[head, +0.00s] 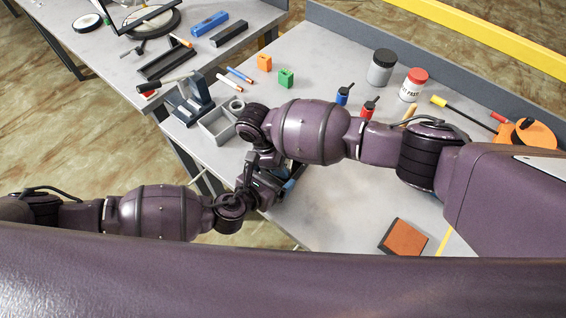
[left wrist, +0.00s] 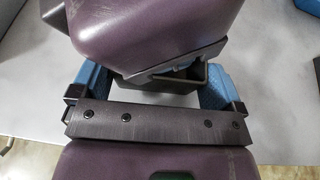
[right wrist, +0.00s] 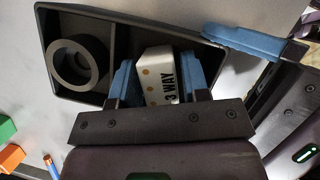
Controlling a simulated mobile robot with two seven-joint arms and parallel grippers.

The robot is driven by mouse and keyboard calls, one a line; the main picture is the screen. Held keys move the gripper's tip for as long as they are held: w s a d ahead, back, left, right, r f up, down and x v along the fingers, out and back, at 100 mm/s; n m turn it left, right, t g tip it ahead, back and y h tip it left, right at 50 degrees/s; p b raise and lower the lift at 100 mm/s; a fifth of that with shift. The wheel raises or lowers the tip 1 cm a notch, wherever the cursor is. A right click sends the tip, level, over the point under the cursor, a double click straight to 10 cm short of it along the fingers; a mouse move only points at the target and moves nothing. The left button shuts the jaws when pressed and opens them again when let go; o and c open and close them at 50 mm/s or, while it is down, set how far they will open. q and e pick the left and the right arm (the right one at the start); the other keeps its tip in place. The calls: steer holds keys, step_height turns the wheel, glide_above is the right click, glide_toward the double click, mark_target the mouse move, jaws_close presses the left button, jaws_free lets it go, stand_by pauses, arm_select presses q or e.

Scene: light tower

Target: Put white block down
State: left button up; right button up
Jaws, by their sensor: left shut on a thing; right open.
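A dark ring (right wrist: 78,62) lies in the tray's left compartment. My left gripper (left wrist: 153,80) is shut on the tray's end, which shows between its blue fingers in the left wrist view; my right arm covers part of it. In the head view the arms hide the block and most of the tray.
A grey bin (head: 213,126) stands at the table's left edge. Orange (head: 264,63) and green (head: 286,78) blocks lie beyond. Jars (head: 381,68) and small bottles (head: 369,108) stand toward the back. The front table is bare around a brown pad (head: 405,238).

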steer(key=v, duration=1.2)
steer(key=shift+d+r, duration=0.1)
arm_select(q)
steer(key=o, duration=0.6)
steer(key=shift+o, duration=0.2)
